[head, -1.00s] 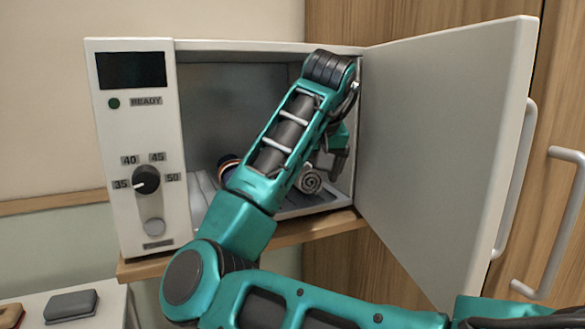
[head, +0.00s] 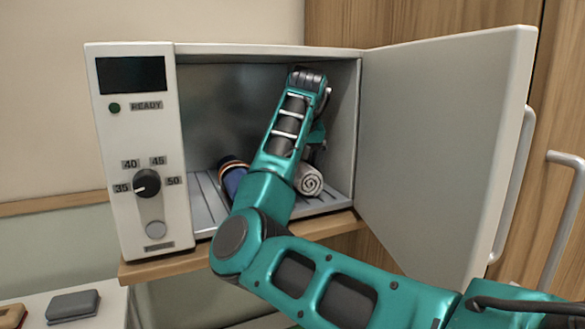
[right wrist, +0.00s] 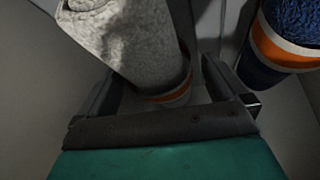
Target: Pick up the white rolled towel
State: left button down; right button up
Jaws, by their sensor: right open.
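The white rolled towel (head: 309,181) lies on the ribbed floor of the warming cabinet, its spiral end facing out. In the right wrist view the towel (right wrist: 128,40) is pale grey-white with an orange-and-white band. My right gripper (right wrist: 165,92) is open, with one finger on each side of the towel; I cannot tell whether they touch it. In the head view my right gripper (head: 316,140) is over the towel, mostly hidden by my arm. My left gripper is not in view.
A dark blue rolled towel (head: 233,175) with an orange band lies left of the white one, and close beside my right finger in the wrist view (right wrist: 285,40). The cabinet walls (head: 340,120) enclose the arm. The open door (head: 440,150) stands at the right.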

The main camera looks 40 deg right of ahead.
jog(key=shift+x, duration=0.9)
jog(key=shift+c, duration=0.2)
jog(key=c, duration=1)
jog(key=shift+r, duration=0.1)
